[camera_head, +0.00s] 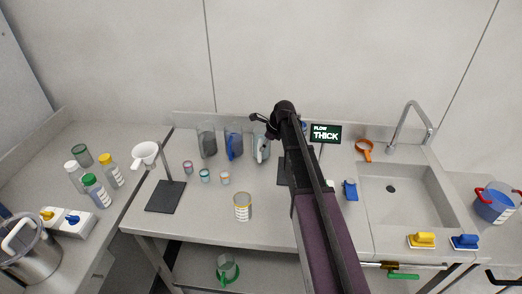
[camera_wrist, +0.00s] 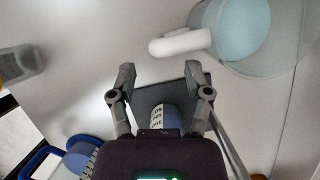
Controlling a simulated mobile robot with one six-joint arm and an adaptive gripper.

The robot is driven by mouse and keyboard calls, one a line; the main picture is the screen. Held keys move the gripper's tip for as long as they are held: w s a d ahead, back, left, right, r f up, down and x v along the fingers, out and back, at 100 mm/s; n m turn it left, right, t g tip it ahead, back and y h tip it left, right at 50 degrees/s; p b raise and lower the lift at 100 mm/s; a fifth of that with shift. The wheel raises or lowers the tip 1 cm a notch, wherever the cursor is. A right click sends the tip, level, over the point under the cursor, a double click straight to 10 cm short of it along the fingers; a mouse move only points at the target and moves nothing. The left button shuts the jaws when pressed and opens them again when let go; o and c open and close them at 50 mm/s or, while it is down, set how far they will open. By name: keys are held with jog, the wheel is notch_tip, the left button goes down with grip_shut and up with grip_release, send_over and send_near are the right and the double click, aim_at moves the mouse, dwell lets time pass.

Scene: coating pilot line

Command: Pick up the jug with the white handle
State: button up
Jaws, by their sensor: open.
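The jug with the white handle (camera_head: 262,150) stands at the back of the middle bench, the rightmost of three clear jugs, partly hidden by my arm. In the wrist view this jug (camera_wrist: 245,35) is at the upper right with pale blue contents. Its white handle (camera_wrist: 180,43) points left, just beyond my fingertips. My gripper (camera_wrist: 160,78) is open and empty, with its fingers apart and short of the handle. In the head view my gripper (camera_head: 262,122) is a dark shape close to the jug's top.
A blue-handled jug (camera_head: 234,143) and a dark-handled jug (camera_head: 207,141) stand close on the left. A sign (camera_head: 326,133) reading "FLOW THICK" and a sink (camera_head: 395,190) are on the right.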

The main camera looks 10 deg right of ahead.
aim_at(260, 162)
jog(key=shift+f, duration=0.1)
jog(key=shift+b+x, duration=2.4)
jog(key=shift+x, duration=0.15)
jog(key=shift+s, duration=0.1)
grip_shut()
